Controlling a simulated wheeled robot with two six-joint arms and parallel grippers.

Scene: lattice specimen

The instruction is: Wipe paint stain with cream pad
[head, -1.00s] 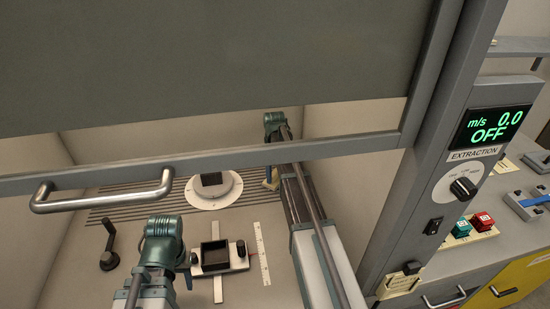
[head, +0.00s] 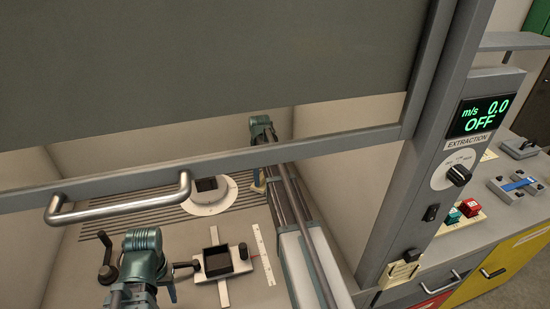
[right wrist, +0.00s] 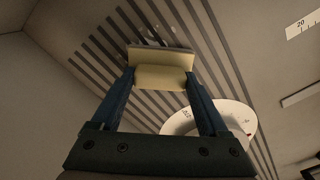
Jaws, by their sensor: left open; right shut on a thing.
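The cream pad (right wrist: 160,77) is a pale block with a grey back. My right gripper (right wrist: 163,78) is shut on it, above the slotted floor at the back of the cabinet. In the head view my right gripper (head: 258,183) is small and points down, left of its arm. My left gripper (head: 172,290) is open and empty, low at the left, beside a black square holder (head: 217,262). I cannot make out the paint stain for certain; faint pale marks show just beyond the pad in the right wrist view.
A ruler strip (head: 262,250) lies right of the holder. The raised sash with its handle (head: 120,203) crosses above both arms. A control panel (head: 480,118) at right reads 0.0, OFF.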

